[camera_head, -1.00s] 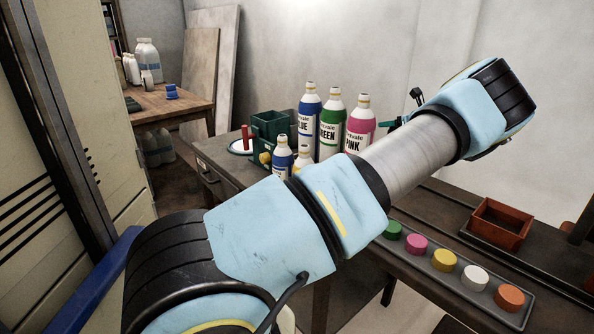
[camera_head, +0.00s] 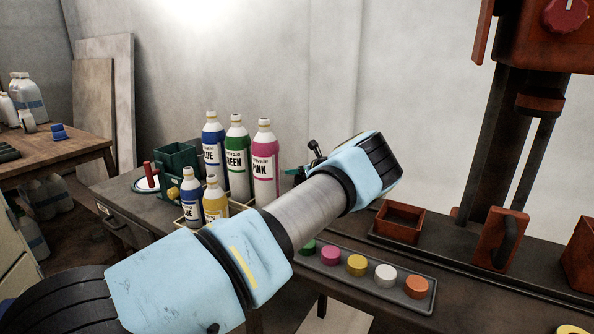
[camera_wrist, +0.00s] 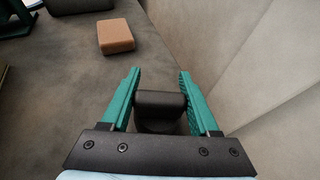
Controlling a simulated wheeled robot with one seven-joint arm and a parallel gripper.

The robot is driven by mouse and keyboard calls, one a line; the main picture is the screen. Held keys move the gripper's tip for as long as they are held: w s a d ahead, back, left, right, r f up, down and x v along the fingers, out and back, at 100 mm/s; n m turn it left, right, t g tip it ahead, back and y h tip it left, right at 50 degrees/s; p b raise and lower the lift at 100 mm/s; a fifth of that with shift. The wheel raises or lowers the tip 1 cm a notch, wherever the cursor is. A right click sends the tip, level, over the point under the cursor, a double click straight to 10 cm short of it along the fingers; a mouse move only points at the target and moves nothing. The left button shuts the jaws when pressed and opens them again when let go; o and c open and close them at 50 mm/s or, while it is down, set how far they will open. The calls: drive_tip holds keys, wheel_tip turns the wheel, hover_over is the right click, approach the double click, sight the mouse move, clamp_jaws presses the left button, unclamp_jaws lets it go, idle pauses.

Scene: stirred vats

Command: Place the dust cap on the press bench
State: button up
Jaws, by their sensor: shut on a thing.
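In the wrist view my gripper (camera_wrist: 158,76) has its two green fingers on either side of a dark, rounded block-like piece (camera_wrist: 160,104), and is shut on it. It could be the dust cap; no label shows.
A tan block (camera_wrist: 115,36) lies on the surface ahead in the wrist view. A pale wall (camera_wrist: 240,55) is close on the right.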

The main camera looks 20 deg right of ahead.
drive_tip(key=o, duration=1.4)
drive_tip(key=shift+c, duration=0.2)
drive_tip(key=b+v, duration=0.1)
drive_tip(key=v, duration=1.1)
